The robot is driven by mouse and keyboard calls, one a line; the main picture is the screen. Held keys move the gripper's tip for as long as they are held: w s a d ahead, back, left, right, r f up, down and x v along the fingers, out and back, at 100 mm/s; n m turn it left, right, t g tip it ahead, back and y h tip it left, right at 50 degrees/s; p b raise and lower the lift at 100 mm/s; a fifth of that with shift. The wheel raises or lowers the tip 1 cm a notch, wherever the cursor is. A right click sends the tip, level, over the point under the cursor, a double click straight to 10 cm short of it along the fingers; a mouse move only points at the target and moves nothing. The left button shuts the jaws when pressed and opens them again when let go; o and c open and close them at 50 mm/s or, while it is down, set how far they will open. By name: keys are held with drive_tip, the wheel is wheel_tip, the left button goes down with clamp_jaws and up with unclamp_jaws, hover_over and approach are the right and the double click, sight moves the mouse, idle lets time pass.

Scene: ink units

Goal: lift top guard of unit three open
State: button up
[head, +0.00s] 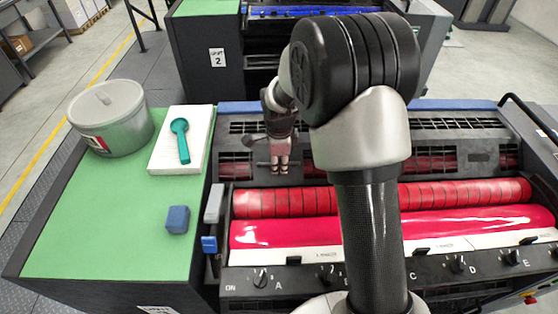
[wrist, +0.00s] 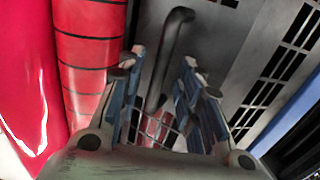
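The top guard (head: 437,151) of the near unit is a dark grey slotted panel behind the red rollers, and it appears to lie down. It also shows in the wrist view (wrist: 222,45). A dark bent bar handle (wrist: 166,58) stands off the guard. My gripper (head: 280,158) is over the left part of the guard. In the wrist view my gripper (wrist: 162,78) is open, with the handle between its two blue-padded fingers and a visible gap on each side. My arm hides the middle of the guard in the head view. The near unit's number label is cut off.
Red rollers (head: 300,236) lie in front of the guard, above a knob panel (head: 385,274). On the green top (head: 90,230) at left are a grey tin (head: 112,122), white paper (head: 165,160) with a teal tool (head: 181,140), and a blue block (head: 177,219). Unit 2 (head: 207,70) stands behind.

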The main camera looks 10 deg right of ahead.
clamp_jaws()
idle(0.4)
idle(0.4)
